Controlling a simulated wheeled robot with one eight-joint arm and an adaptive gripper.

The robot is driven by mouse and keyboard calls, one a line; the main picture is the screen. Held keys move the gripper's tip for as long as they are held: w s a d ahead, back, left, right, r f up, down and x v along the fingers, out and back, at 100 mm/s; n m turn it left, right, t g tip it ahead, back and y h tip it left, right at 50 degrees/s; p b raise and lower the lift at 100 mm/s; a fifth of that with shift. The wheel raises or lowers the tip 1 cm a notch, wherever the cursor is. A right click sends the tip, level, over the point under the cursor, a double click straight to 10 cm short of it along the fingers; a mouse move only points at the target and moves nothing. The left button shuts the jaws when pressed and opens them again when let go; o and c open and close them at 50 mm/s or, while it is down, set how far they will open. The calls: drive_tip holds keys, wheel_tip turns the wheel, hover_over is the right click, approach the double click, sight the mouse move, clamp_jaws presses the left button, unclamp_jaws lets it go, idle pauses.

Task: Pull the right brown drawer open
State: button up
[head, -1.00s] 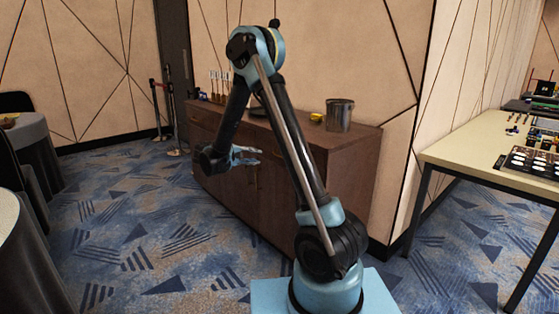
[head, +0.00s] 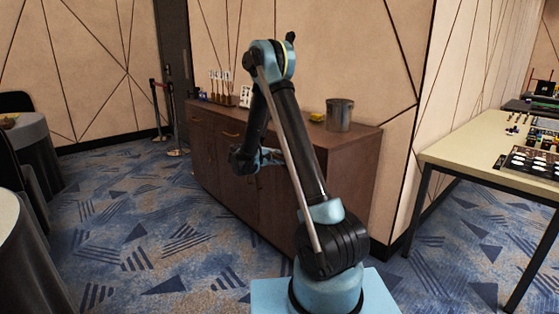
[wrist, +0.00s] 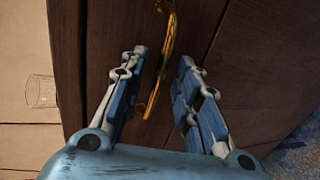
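The brown wooden cabinet (head: 335,180) stands against the wall; its front faces left. One gold handle (head: 230,135) shows on the left part of its front. The right drawer's front is mostly hidden behind my arm in the head view. My gripper (head: 272,157) is at the cabinet front, partly covered by my arm. In the wrist view my gripper (wrist: 164,78) is open. A gold handle (wrist: 163,55) runs between its two fingers, closer to the left finger, and its lower end reaches down between them. I cannot tell whether a finger touches it.
On the cabinet top stand a metal bucket (head: 339,115), a small yellow thing (head: 317,117), a white card (head: 246,96) and several bottle-like items (head: 220,86). A light table (head: 470,155) is at right. Patterned carpet (head: 140,225) is clear before the cabinet.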

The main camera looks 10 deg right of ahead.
drive_tip(key=shift+w+d+f, duration=0.15)
drive_tip(key=shift+w+d, duration=0.1)
drive_tip(key=shift+d, duration=0.2)
clamp_jaws()
